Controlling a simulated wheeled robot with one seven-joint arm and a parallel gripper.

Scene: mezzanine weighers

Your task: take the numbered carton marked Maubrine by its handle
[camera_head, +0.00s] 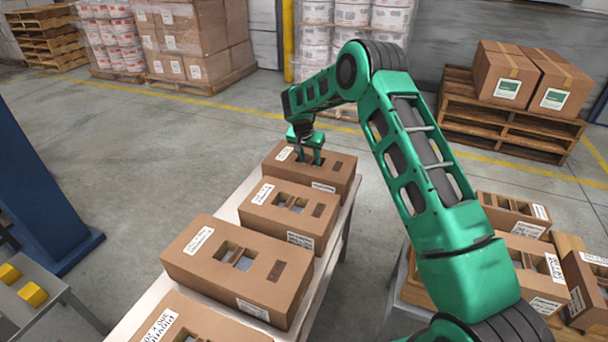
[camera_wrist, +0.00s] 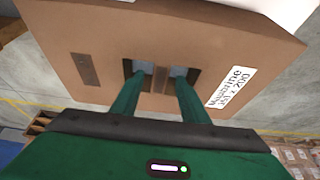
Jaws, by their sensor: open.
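The Maubrine carton (camera_wrist: 110,35) is brown, and its label (camera_wrist: 230,88) reads Maubrine in the wrist view. It is the farthest carton (camera_head: 278,168) in the row on the pale table in the head view. Two openings in its top leave a narrow cardboard strip (camera_wrist: 159,80) between them as the handle. My gripper (camera_head: 309,160) is over this carton, pointing down. In the wrist view my gripper (camera_wrist: 159,71) is open, one green finger at each opening, with the strip between them. The fingertips seem to reach into the openings; I cannot tell how deep.
Several similar labelled cartons, including one next to it (camera_head: 262,214) and a larger one (camera_head: 190,262), stand nearer on the pale table (camera_head: 232,208). More cartons (camera_head: 530,258) stand at the right. A blue post (camera_head: 35,180) rises at the left. Open floor (camera_head: 160,150) lies beyond.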

